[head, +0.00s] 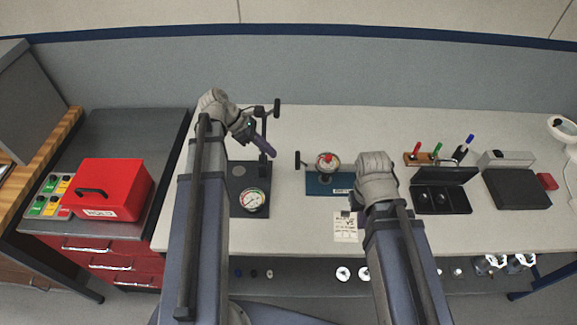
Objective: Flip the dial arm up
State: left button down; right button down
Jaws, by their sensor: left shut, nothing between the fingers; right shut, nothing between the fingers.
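A dark stand (236,178) on the bench carries a round white-faced dial (253,200) at its front. A thin dark post with arms and black knobs (277,107) rises behind it. My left gripper (270,157) is shut and empty, close beside this post; I cannot tell whether it touches. To the right, a teal base (318,186) holds a second round dial (327,165) with a red centre. A short black-ended lever (298,160) stands at its left. My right gripper (352,205) is shut and empty, at the teal base's right end, partly hidden by its own wrist.
A white note sheet (345,228) lies below the teal base. An open black case (441,200), a pen block (422,160) and a dark grey box (516,189) stand to the right. A red box (112,190) sits on the left cabinet. Bench behind the teal base is clear.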

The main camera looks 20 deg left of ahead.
jog(key=shift+f, duration=0.1)
dwell(0.3)
